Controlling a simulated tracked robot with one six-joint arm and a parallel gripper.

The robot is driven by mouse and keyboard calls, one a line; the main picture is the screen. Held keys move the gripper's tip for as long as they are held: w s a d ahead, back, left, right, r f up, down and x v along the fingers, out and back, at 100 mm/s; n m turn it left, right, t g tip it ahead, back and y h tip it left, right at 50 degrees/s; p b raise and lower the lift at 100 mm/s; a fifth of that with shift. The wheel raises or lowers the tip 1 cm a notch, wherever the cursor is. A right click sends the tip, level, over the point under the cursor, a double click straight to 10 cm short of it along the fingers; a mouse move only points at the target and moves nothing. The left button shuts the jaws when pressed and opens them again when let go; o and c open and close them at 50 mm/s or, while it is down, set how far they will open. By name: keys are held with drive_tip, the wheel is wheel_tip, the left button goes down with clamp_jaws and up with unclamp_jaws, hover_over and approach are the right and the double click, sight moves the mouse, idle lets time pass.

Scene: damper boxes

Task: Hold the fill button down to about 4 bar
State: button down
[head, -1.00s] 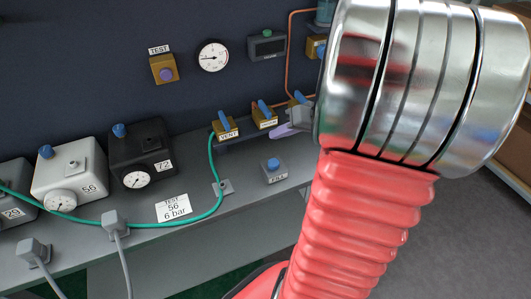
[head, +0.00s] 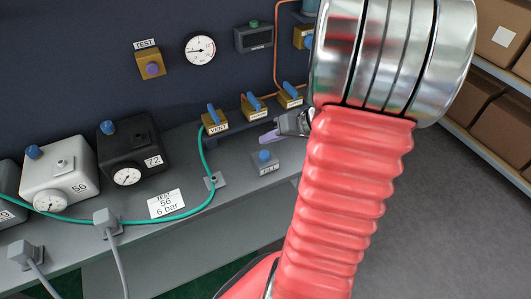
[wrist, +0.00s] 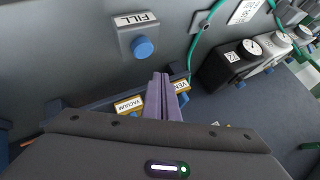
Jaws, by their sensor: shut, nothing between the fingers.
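The fill button is a blue cap (head: 264,155) on a small grey box marked FILL (head: 266,168) on the bench. In the wrist view the blue button (wrist: 143,48) and its box (wrist: 132,24) lie ahead of the fingertips, slightly left. My gripper (head: 264,136) has purple fingers closed together, with nothing between them. The fingertips also show in the wrist view (wrist: 160,77). In the head view they are just above the button, apparently not touching it. A round white gauge (head: 200,50) hangs on the dark wall; its reading is too small to tell.
Blue-handled valves, including VENT (head: 215,121), line the back of the bench near my gripper. Black box 72 (head: 133,150) and white box 56 (head: 62,165) stand left. A green hose (head: 207,160) crosses beside a card reading TEST 56 6 bar (head: 167,204).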

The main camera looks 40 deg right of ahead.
sight(260, 151)
drive_tip(key=shift+f, duration=1.55)
drive_tip(key=shift+f, duration=0.15)
idle(0.8)
drive_tip(key=shift+f, duration=0.25)
drive_tip(key=shift+f, duration=0.55)
idle(1.0)
drive_tip(key=shift+r, duration=1)
drive_tip(key=shift+r, duration=0.15)
drive_tip(key=shift+r, duration=2.35)
